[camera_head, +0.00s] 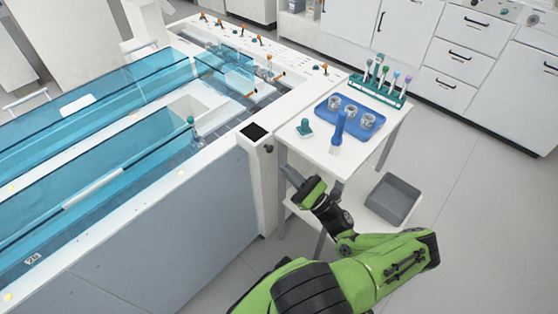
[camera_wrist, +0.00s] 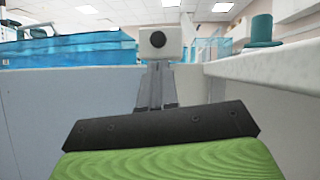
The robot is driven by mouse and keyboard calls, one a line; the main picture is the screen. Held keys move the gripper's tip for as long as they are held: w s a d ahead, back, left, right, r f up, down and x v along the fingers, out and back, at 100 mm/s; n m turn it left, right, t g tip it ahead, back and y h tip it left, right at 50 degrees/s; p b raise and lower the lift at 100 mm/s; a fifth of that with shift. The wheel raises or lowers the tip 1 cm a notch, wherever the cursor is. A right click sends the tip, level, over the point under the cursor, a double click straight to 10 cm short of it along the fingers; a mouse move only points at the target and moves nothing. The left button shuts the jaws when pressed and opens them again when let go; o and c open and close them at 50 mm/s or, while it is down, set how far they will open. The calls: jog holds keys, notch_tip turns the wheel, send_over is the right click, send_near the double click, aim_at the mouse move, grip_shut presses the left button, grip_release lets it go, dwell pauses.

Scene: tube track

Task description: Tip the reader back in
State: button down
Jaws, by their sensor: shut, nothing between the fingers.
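What looks like the reader is a white head with a black square top (camera_head: 254,132) and a round black knob (camera_head: 268,149), at the near right corner of the tube track. In the wrist view the white head (camera_wrist: 176,52) stands straight ahead, its black knob (camera_wrist: 158,40) facing me. Its tilt is hard to judge. My gripper (camera_head: 284,169) is shut and empty, beside the corner post and a little below the knob. In the wrist view its fingertips (camera_wrist: 158,67) point at the head's lower edge; I cannot tell whether they touch it.
A white side table (camera_head: 315,151) stands close right of my gripper. It holds a blue tray (camera_head: 332,112) with metal cups, a blue brush (camera_head: 338,130), a teal stopper (camera_head: 304,128) and a teal rack (camera_head: 385,92). A grey bin (camera_head: 393,198) sits on its lower shelf.

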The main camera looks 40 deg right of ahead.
aim_at(265, 147)
jog(key=x, duration=0.4)
jog(key=shift+w, duration=0.1)
jog(key=shift+r, duration=0.15)
jog(key=shift+r+g+h+p, duration=0.35)
jog(key=shift+g+p, duration=0.35)
jog(key=shift+p, duration=0.4)
jog(key=shift+r, duration=0.15)
